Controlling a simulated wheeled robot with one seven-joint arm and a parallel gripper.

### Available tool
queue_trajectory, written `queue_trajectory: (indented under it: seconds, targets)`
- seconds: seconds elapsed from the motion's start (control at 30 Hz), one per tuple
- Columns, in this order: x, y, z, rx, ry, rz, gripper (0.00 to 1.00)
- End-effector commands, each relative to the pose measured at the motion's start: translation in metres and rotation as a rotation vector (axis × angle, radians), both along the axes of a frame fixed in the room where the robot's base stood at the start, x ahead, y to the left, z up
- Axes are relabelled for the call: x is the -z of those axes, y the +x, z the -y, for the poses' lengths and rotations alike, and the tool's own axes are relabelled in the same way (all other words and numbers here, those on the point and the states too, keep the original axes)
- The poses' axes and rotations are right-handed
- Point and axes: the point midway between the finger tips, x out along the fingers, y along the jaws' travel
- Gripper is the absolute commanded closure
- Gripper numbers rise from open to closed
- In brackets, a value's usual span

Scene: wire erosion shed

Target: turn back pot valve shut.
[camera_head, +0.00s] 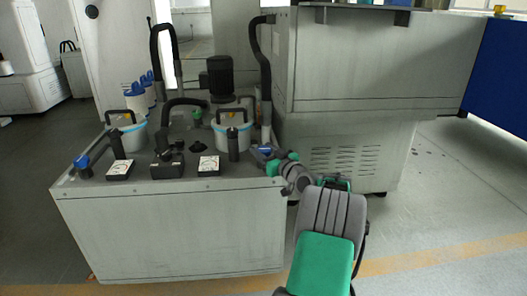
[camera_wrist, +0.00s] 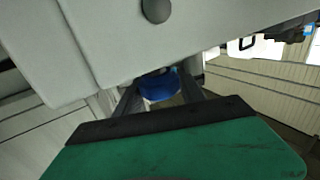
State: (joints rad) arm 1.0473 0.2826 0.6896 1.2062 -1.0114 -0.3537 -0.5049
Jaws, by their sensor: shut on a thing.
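My gripper (camera_head: 266,155) reaches in from the right to the right edge of the grey tank unit (camera_head: 170,235). It is shut on a blue valve handle (camera_head: 264,149). In the wrist view the blue handle (camera_wrist: 158,88) sits between the two dark fingers of my gripper (camera_wrist: 158,80). The valve body under it is mostly hidden. A second blue valve handle (camera_head: 81,161) is at the tank's left edge. One white pot with a blue rim (camera_head: 232,133) stands near the held handle, and another such pot (camera_head: 128,136) stands at the left.
Two gauge boxes (camera_head: 120,169) (camera_head: 208,165), black pipes and a dark motor (camera_head: 220,77) crowd the tank top. A large grey machine cabinet (camera_head: 375,75) rises behind my gripper on the right. The floor at the front right (camera_head: 445,220) is clear.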

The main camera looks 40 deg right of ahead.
Motion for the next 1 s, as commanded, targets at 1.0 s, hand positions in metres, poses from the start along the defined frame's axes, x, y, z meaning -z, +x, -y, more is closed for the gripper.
queue_trajectory:
  seconds: [1.0]
  targets:
    - [-0.0061, 0.0014, -0.0037, 0.236, -0.002, 0.0, 0.94]
